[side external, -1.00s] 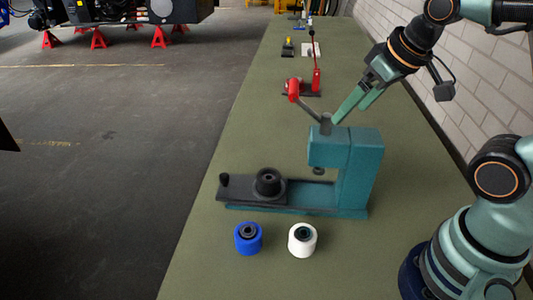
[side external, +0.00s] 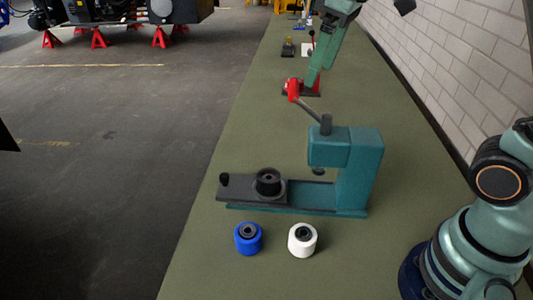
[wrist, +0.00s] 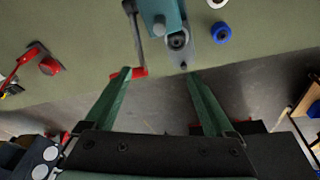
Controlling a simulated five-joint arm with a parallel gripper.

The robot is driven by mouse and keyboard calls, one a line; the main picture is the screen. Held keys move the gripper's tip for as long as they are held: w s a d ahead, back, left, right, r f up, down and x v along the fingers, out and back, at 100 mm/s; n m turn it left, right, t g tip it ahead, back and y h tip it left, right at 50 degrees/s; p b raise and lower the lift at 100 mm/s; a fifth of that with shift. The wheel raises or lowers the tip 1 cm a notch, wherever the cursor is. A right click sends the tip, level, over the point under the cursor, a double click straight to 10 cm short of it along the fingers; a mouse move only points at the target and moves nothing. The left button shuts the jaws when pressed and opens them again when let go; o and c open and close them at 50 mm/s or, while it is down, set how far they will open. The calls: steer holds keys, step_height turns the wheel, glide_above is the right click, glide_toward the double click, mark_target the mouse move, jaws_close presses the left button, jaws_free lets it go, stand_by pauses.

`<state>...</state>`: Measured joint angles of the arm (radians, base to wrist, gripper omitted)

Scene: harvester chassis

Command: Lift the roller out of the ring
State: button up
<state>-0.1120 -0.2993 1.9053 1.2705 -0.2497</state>
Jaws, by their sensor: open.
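A black ring-shaped holder (side external: 268,183) sits on the dark slide of a teal press (side external: 358,170); it also shows in the wrist view (wrist: 178,40). Its centre is dark, and I cannot tell whether a roller is inside. A blue roller (side external: 248,238) and a white roller (side external: 302,240) stand upright on the bench in front of the press. The blue one also shows in the wrist view (wrist: 221,33). My gripper (wrist: 158,74) is open and empty. In the side view, my gripper (side external: 312,82) is above and behind the press, away from the ring.
The press lever has a red grip (side external: 293,90), seen near my left fingertip in the wrist view (wrist: 137,72). A red toggle tool (side external: 312,91) stands farther back. A brick wall (side external: 470,60) borders the bench's right. The bench (side external: 210,265) is clear around the rollers.

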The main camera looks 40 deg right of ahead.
steer(key=w+a+f+n+g, duration=0.2)
steer(key=w+a+n, duration=0.2)
steer(key=w+a, duration=0.15)
steer(key=g, duration=0.1)
glide_above(268, 177)
step_height(268, 177, down, 15)
steer(key=shift+n, duration=0.4)
steer(key=shift+d+f, duration=0.1)
steer(key=shift+f, duration=2.9)
steer(key=shift+s+f, duration=0.1)
steer(key=shift+f, duration=1.8)
steer(key=shift+r, duration=0.1)
steer(key=c, duration=1.2)
steer(key=shift+r, duration=3.55)
steer(key=shift+c, duration=0.2)
